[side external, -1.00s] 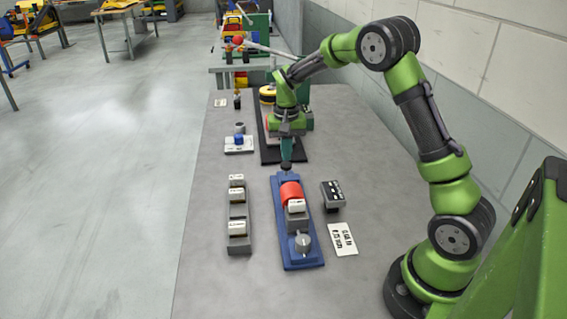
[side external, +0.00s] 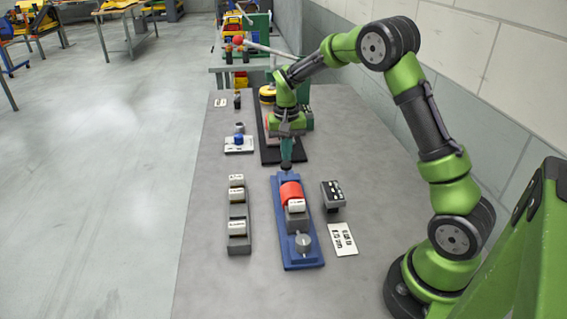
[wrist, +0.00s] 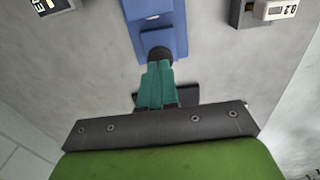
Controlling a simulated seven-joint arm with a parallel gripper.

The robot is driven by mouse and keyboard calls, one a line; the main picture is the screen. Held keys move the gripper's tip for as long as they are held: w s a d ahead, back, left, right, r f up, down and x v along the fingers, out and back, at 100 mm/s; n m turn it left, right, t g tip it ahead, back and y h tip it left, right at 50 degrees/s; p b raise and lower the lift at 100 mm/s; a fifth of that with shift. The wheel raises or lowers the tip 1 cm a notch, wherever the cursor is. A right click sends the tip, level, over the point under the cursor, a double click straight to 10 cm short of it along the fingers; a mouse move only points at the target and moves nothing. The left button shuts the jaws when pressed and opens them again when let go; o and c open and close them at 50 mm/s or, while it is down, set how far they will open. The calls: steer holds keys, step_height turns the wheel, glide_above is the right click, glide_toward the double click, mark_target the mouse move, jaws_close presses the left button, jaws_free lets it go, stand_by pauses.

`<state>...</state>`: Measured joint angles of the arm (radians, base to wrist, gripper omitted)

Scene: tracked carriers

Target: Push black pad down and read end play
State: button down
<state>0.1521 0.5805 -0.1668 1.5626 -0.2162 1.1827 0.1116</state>
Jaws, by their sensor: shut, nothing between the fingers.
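A blue fixture (side external: 297,257) lies lengthwise on the bench, carrying a red rounded part (side external: 290,191), a white labelled block (side external: 296,206) and a round grey knob (side external: 303,243) at its near end. The black pad (side external: 286,167) is at the fixture's far end; it also shows in the wrist view (wrist: 159,53). My gripper (side external: 286,159) points down with its teal fingers shut and nothing between them. In the wrist view, the fingertips (wrist: 158,66) meet the pad or nearly so; I cannot tell how firmly. The end play reading is not legible.
A grey rack (side external: 238,246) with white labelled blocks stands left of the fixture. A dark labelled box (side external: 332,192) and white card (side external: 342,239) are to its right. A white base with a blue knob (side external: 239,140) sits farther back. The bench's near left is clear.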

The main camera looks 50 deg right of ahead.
steer(key=shift+f, duration=0.15)
steer(key=shift+f, duration=0.8)
steer(key=shift+r, duration=1.95)
